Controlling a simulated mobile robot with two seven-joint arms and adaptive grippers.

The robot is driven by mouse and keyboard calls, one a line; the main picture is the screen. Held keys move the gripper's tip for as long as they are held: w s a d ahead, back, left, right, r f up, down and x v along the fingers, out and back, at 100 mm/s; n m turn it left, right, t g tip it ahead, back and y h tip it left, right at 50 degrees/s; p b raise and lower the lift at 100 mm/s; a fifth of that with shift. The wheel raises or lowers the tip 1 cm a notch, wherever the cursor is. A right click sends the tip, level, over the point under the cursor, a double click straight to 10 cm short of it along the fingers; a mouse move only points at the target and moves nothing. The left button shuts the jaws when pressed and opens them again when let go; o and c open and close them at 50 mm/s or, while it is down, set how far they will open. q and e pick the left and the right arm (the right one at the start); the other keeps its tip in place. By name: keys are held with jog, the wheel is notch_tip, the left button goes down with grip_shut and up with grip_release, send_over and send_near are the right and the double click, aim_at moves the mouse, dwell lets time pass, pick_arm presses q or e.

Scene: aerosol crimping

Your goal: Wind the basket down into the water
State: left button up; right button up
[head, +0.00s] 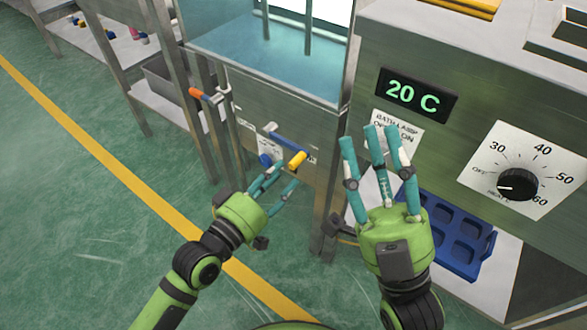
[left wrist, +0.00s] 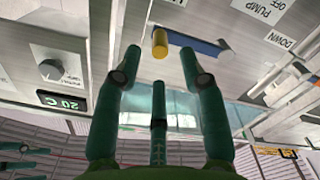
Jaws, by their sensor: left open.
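A crank with a blue arm (head: 290,141) and a yellow knob (head: 297,160) is on the front of the steel tank. In the left wrist view the yellow knob (left wrist: 160,43) lies ahead of my fingers, beyond the gap between them. My left gripper (head: 280,176) is open and empty, just below and left of the knob. My right gripper (head: 380,140) is open and empty, right of the tank.
An orange-handled lever (head: 196,93) sticks out at the tank's left. A control cabinet with a "20 C" display (head: 417,95) and a heat dial (head: 517,184) stands at right. A blue tray (head: 455,232) lies below it. The floor at left is clear.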

aim_at(290, 167)
pick_arm(q)
jog(key=b+x, duration=0.1)
jog(key=x, duration=0.4)
jog(key=shift+w+d, duration=0.2)
grip_shut()
